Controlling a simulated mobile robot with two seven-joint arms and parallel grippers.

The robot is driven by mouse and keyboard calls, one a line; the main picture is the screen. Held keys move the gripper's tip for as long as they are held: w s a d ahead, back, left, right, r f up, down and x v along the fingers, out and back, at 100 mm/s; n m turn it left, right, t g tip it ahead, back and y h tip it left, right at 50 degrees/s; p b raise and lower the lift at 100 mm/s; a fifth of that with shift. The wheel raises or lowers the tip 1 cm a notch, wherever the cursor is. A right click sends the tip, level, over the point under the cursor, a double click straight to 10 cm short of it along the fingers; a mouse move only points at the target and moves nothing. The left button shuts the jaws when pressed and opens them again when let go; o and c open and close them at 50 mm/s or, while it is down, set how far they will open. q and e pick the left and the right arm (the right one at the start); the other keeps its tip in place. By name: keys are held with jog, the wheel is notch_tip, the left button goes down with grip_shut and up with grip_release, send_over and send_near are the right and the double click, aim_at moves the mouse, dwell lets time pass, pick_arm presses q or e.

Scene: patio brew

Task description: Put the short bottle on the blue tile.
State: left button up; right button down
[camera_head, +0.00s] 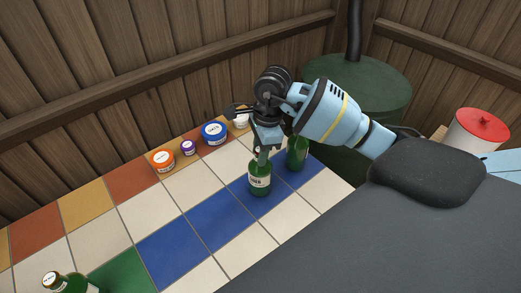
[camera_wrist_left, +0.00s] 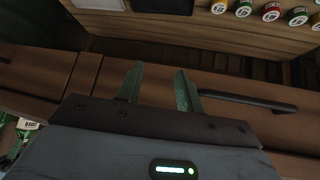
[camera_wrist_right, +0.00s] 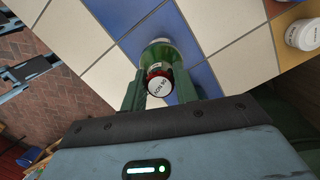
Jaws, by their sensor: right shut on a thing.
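A green bottle (camera_head: 260,181) with a pale label is upright between the fingers of my right gripper (camera_head: 264,152), which is shut on it from above. Its base is over or on a blue tile (camera_head: 220,217); I cannot tell if it touches. In the right wrist view the bottle's capped top (camera_wrist_right: 159,86) sits between the fingers, with blue tile (camera_wrist_right: 203,85) around it. A second green bottle (camera_head: 298,153) stands behind to the right, partly hidden by my gripper. My left gripper (camera_wrist_left: 160,85) is open and empty, seen only in the left wrist view.
An orange jar (camera_head: 163,161), a small purple jar (camera_head: 188,147), a blue jar (camera_head: 214,133) and a white jar (camera_head: 241,121) line the counter's back. Another green bottle (camera_head: 68,284) is at the front left. A dark green tank (camera_head: 360,85) stands behind. Pale tiles at centre left are clear.

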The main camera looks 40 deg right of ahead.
jog(key=c, duration=1.5)
grip_release()
jog(key=shift+f, duration=0.15)
jog(key=o, duration=0.4)
jog(key=r, duration=0.4)
jog(key=d+r, duration=0.1)
jog(key=r, duration=0.7)
jog(key=shift+s+d+r, duration=0.1)
jog(key=shift+s+d, duration=0.2)
jog(key=shift+d, duration=0.05)
